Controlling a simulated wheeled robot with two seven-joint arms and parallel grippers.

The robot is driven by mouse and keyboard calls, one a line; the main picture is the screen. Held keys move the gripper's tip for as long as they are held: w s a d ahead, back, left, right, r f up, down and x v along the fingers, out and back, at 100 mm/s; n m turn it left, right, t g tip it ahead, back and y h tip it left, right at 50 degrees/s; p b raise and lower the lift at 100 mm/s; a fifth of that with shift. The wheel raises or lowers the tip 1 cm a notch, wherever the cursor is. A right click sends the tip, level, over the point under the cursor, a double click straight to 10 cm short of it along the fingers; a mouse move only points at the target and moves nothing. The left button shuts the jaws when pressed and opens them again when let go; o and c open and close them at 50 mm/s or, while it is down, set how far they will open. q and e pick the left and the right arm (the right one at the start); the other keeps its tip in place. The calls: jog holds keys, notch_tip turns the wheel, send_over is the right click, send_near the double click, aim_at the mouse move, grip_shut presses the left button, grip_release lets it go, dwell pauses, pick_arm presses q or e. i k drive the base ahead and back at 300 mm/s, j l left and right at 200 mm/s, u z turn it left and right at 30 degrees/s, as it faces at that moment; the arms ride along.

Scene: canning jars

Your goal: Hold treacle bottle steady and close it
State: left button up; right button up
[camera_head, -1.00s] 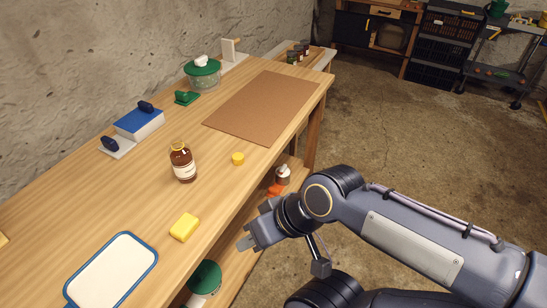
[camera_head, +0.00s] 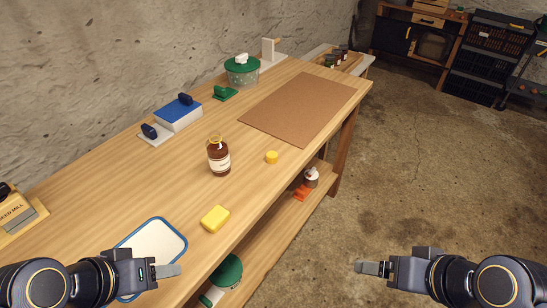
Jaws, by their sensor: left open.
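The treacle bottle (camera_head: 219,157) is a brown bottle with a pale label and a yellow ring at its neck. It stands upright on the wooden bench, and its mouth looks uncapped. A small yellow cap (camera_head: 271,157) lies on the bench to its right, apart from it. My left gripper (camera_head: 168,271) is open and empty at the lower left, over the white tray and well short of the bottle. My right gripper (camera_head: 370,267) is at the lower right, over the floor, far from the bottle; its finger gap does not show clearly.
A yellow sponge (camera_head: 215,219) lies in front of the bottle. A blue-rimmed white tray (camera_head: 181,237) is at the near edge. A blue-and-white box (camera_head: 178,113), a green-lidded glass jar (camera_head: 242,72) and a brown mat (camera_head: 300,108) are farther back. Bench around the bottle is clear.

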aim_at(217, 146)
jog(key=l+u, duration=0.1)
jog(key=u, duration=0.35)
jog(key=i+l+u, duration=0.1)
jog(key=u, duration=0.3)
jog(key=l+u, duration=0.15)
jog(key=u, duration=0.3)
jog(key=i+l+u, duration=0.1)
jog(key=u, duration=0.35)
jog(key=l+u, duration=0.15)
jog(key=u, duration=0.25)
jog(key=k+l+u, duration=0.2)
jog(key=l, duration=0.2)
jog(key=l+u, duration=0.15)
jog(key=l, duration=0.2)
jog(key=k+l+u, duration=0.2)
jog(key=l, duration=0.15)
jog(key=l+u, duration=0.15)
jog(key=l, duration=0.2)
jog(key=k+l, duration=0.25)
jog(key=l, duration=0.25)
